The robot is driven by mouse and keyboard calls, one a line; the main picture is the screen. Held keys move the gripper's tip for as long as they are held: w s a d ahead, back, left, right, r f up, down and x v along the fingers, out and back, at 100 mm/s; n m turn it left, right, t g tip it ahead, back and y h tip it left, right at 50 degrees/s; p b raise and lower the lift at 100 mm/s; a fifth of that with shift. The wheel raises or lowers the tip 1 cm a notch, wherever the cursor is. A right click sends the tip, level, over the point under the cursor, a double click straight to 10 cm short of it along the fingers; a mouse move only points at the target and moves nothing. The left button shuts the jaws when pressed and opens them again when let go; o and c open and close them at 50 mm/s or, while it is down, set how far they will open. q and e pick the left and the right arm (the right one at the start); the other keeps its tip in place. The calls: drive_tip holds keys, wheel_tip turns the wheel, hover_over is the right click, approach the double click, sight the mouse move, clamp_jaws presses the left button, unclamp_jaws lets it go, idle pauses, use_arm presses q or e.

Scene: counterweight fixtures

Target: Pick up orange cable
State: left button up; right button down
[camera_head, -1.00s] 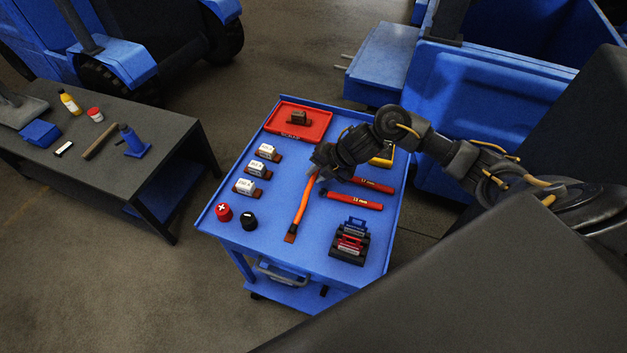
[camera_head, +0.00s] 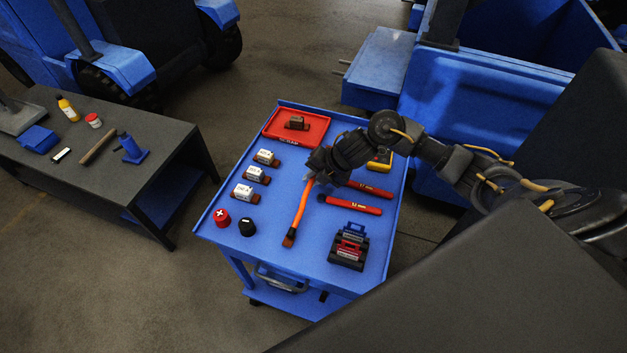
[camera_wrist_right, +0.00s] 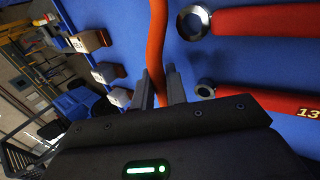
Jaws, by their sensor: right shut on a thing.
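The orange cable (camera_head: 300,212) hangs from or lies along the blue cart top, with a brown end piece towards the front edge. My right gripper (camera_head: 313,176) is shut on the cable near its far end. In the right wrist view the cable (camera_wrist_right: 157,40) runs between the two fingers of the gripper (camera_wrist_right: 159,82). I cannot tell whether the cable's near end touches the cart top. My left gripper is not in view.
The blue cart (camera_head: 270,228) also bears two red wrenches (camera_head: 352,205), a red tray (camera_head: 280,132), white-labelled blocks (camera_head: 252,174), red and black caps (camera_head: 247,226), a rack (camera_head: 349,246) and a yellow meter (camera_head: 381,159). A dark bench (camera_head: 125,178) stands left.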

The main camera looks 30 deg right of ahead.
sight(309, 191)
wheel_tip(309, 191, up, 3)
drive_tip(key=shift+s+a, duration=0.1)
drive_tip(key=shift+a, duration=0.05)
drive_tip(key=s+a+r, duration=0.2)
drive_tip(key=r, duration=0.1)
drive_tip(key=s+a+r+p, duration=0.1)
drive_tip(key=r, duration=0.1)
drive_tip(key=shift+s+r, duration=0.25)
drive_tip(key=s+a+r+p, duration=0.3)
drive_tip(key=s+a, duration=0.2)
drive_tip(key=s, duration=0.2)
drive_tip(key=shift+a+r+p, duration=0.3)
drive_tip(key=shift+a+r, duration=0.05)
